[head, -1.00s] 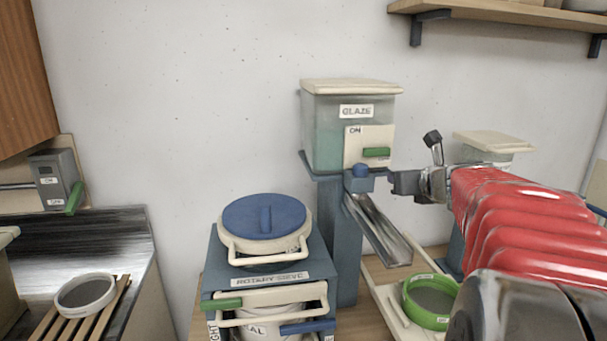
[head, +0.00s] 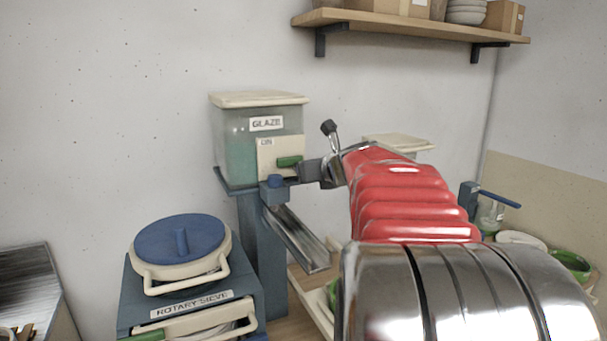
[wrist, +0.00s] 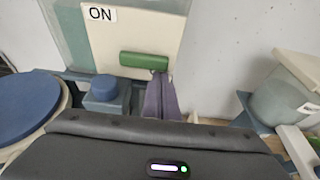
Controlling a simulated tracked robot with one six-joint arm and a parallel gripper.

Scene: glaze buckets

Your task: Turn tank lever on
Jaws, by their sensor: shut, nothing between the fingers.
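The glaze tank (head: 236,140) is a pale green translucent box with a cream lid, on a blue-grey stand. Its front has a cream plate (head: 270,150) marked ON at the top; the plate also shows in the wrist view (wrist: 125,30). The green tank lever (head: 290,161) lies roughly level near the plate's lower end; in the wrist view it is the green bar (wrist: 144,61). My gripper (head: 300,173) is shut and empty, just below the lever's right end. In the wrist view its fingertips (wrist: 161,88) reach the lever's underside; whether they touch it I cannot tell.
A blue knob (head: 274,183) and a metal chute (head: 295,240) are below the tank. The rotary sieve (head: 180,242) with its blue lid stands at lower left. A second lidded container (head: 408,143) is behind my arm. A wall shelf (head: 410,25) hangs above.

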